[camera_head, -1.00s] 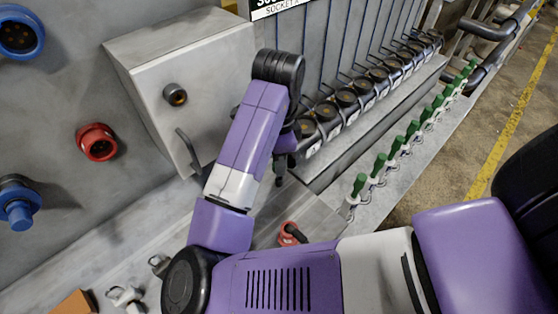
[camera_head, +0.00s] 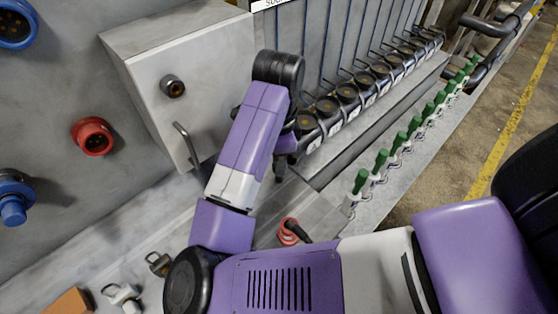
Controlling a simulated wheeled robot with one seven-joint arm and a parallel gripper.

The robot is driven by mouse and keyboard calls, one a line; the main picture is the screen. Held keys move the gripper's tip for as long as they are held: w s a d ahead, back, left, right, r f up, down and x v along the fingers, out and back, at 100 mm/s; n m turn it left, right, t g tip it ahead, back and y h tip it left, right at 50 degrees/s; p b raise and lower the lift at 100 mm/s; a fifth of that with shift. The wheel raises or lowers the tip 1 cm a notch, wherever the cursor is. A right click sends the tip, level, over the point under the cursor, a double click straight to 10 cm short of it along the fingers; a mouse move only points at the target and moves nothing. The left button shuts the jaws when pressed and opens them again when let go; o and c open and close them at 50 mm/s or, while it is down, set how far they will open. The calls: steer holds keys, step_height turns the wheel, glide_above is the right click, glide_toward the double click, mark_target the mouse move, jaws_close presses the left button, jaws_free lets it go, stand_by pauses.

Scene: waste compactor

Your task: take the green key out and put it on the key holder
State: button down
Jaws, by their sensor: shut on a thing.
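My gripper (camera_head: 281,168) is at the end of my purple arm, right of the grey box and in front of the row of round sockets. The wrist largely hides it. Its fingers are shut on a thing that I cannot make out. A row of green-handled pieces (camera_head: 381,160) stands in a pale ledge to the right, apart from my gripper. I cannot tell whether one of these is the green key. No key holder can be clearly picked out.
The grey box (camera_head: 215,70) with a handle and a round dark knob (camera_head: 172,86) juts from the wall at left. Several round black sockets (camera_head: 347,93) line the rack behind. A red plug (camera_head: 289,231) lies below my wrist. Open floor (camera_head: 500,140) is at right.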

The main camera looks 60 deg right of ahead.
steer(key=shift+f+b, duration=0.45)
steer(key=shift+f, duration=0.25)
stand_by(0.7)
steer(key=c, duration=1.3)
jaws_free()
steer(key=shift+o, duration=0.2)
steer(key=shift+c, duration=0.4)
steer(key=shift+r+p, duration=3.15)
steer(key=shift+r, duration=0.45)
steer(key=shift+d+f, duration=0.1)
